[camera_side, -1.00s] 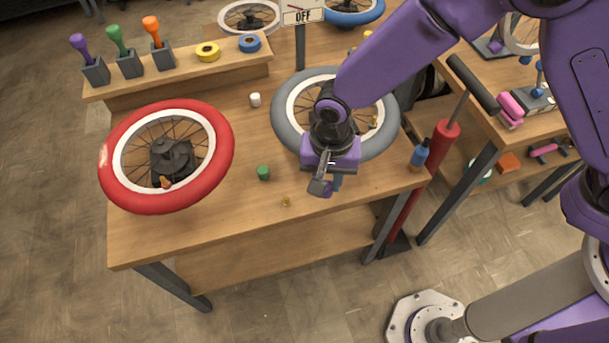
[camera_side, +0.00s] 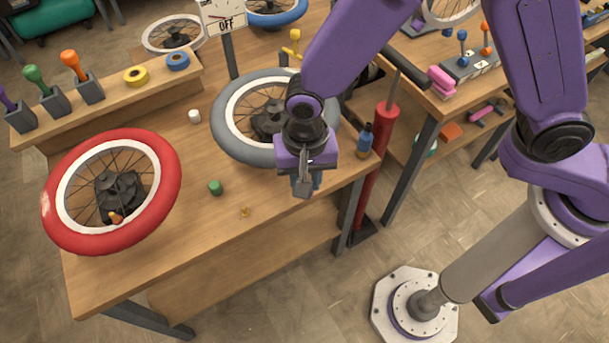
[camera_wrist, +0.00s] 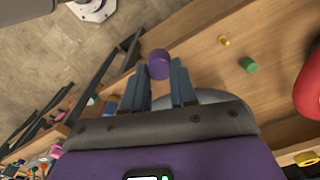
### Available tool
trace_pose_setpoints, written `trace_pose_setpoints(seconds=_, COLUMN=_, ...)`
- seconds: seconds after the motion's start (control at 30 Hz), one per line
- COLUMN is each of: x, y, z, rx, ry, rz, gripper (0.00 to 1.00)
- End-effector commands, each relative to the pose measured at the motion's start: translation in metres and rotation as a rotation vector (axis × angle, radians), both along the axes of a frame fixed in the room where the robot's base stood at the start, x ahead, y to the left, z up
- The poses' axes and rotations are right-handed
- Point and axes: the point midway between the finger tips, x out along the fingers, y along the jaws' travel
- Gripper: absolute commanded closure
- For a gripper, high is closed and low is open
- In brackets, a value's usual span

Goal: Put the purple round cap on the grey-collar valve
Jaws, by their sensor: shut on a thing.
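The purple round cap (camera_wrist: 158,63) is held between the fingertips of my gripper (camera_wrist: 158,78) in the wrist view. In the side view my gripper (camera_side: 304,188) hangs above the table's front right part, in front of the grey-tyre wheel (camera_side: 228,142), and the cap is hidden by the fingers. A small orange-brown valve (camera_side: 116,218) shows by the hub of the red-tyre wheel (camera_side: 165,185); its collar colour is too small to tell. My arm covers part of the grey-tyre wheel, and I cannot make out a valve there.
A green cap (camera_side: 215,187), a white cap (camera_side: 194,116) and a small brass piece (camera_side: 244,211) lie on the table (camera_side: 200,235). A blue bottle (camera_side: 365,140) and a red pump (camera_side: 375,170) stand at the right edge.

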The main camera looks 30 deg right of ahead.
Motion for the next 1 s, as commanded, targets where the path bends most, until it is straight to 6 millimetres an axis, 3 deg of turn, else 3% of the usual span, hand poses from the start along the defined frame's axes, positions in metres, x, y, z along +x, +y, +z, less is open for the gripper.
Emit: trace_pose_setpoints(seconds=1.0, x=0.0, y=0.001, z=0.035, rx=0.001, ry=-0.002, rz=0.0, gripper=1.0)
